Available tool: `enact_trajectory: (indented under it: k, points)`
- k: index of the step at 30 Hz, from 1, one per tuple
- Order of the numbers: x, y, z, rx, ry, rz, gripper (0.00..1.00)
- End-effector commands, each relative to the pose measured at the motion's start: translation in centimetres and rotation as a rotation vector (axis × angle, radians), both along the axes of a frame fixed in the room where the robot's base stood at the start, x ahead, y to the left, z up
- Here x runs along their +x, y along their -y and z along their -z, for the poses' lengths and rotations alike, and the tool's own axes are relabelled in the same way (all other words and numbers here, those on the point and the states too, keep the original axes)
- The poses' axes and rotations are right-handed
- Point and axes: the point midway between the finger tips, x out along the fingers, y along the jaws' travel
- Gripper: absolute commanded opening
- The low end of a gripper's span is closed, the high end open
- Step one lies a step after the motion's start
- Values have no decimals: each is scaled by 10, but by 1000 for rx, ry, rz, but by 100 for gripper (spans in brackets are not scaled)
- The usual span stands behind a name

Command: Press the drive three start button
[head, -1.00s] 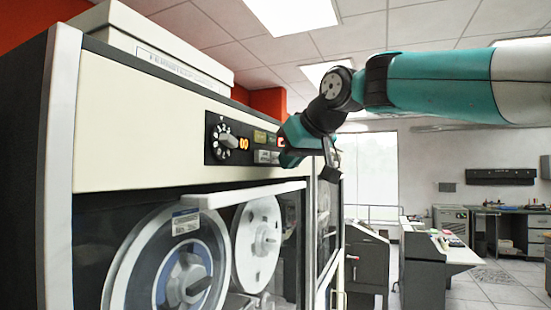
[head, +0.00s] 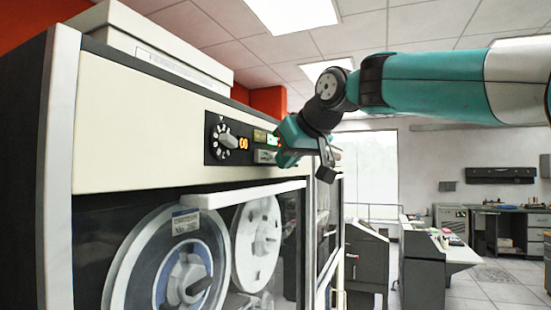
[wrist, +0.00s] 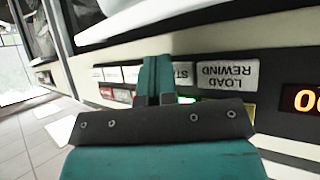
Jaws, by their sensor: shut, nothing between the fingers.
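My gripper (head: 279,152) is shut and empty, its fingertips at the control panel (head: 208,150) of the near tape drive. In the wrist view, which shows the labels upside down, the closed fingers (wrist: 154,72) lie over part of the white start button (wrist: 183,72); only "STA" is readable. I cannot tell whether they touch or push it. The white load rewind button (wrist: 228,75) is beside it. A green light (wrist: 186,100) glows next to the fingers. The drive's number is not readable.
The panel also has a rotary knob (head: 225,139) and an orange display (head: 243,143). Below, tape reels (head: 180,265) sit behind the drive's window. More white buttons (wrist: 112,74) lie left of the fingers in the wrist view. Open floor (head: 495,295) lies to the right.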

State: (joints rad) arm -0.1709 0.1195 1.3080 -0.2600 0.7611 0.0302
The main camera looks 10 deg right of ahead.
Motion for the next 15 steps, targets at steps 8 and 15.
enact_trajectory:
  k: [8,15]
  points:
    - [-8,11,1,1,1,1,0]
    - [-11,15,0,0,0,0,0]
